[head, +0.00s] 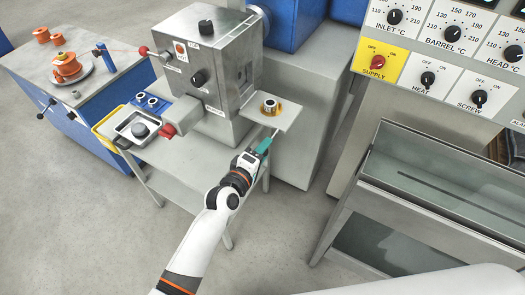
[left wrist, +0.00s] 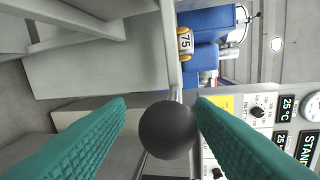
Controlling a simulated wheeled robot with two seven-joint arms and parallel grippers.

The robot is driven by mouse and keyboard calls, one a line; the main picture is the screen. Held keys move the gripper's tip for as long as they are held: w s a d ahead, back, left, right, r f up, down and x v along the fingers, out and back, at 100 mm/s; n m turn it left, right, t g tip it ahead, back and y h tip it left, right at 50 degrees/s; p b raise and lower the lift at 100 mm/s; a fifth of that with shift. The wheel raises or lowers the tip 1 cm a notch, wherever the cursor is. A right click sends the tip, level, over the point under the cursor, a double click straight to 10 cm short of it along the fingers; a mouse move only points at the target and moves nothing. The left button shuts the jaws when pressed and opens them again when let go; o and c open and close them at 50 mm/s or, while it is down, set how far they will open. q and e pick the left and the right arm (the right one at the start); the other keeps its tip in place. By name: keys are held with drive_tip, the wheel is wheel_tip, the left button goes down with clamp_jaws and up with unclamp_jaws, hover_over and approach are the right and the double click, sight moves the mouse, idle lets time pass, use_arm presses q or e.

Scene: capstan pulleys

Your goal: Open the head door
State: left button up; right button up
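The head is a grey steel box (head: 205,70) on a metal table, with black knobs, a red switch and labels on its front. I cannot tell for sure which panel is its door. My left gripper (head: 263,146) is just below the small shelf at the box's right side. In the left wrist view a black ball knob (left wrist: 167,130) on a thin metal rod sits between the teal fingers of my left gripper (left wrist: 160,112). The fingers are open, with a clear gap on the left and the right finger close to the ball. My right gripper is not in view.
A tray (head: 135,128) and red-ended levers are at the box's left. A control panel (head: 440,55) and steel trough (head: 430,190) stand at right. Floor is clear in front.

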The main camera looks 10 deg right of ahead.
use_arm(q)
drive_tip(key=v, duration=1.2)
drive_tip(key=s+a+f+m+g+y, duration=0.2)
drive_tip(key=s+a+f, duration=0.2)
drive_tip(key=f, duration=0.7)
drive_tip(key=s+a+f+m+g+y, duration=0.2)
drive_tip(key=s+a+f, duration=0.15)
drive_tip(key=f, duration=0.75)
drive_tip(key=s+a+f+m+g+y, duration=0.1)
drive_tip(key=s+a+f+g+y, duration=0.25)
drive_tip(key=f, duration=0.75)
drive_tip(key=s+a+f+m+g, duration=0.1)
drive_tip(key=s+a+f, duration=0.3)
drive_tip(key=s, duration=0.4)
drive_tip(key=s+a+f+m+g+y, duration=0.1)
drive_tip(key=s+a+f+m, duration=0.2)
drive_tip(key=s, duration=0.6)
drive_tip(key=s+a+f+m+g+y, duration=0.1)
drive_tip(key=s+a+f+m+g, duration=0.1)
drive_tip(key=s+a+f, duration=0.3)
drive_tip(key=s+f, duration=0.1)
drive_tip(key=s, duration=0.3)
drive_tip(key=shift+a+f, duration=0.2)
drive_tip(key=shift+f, duration=0.1)
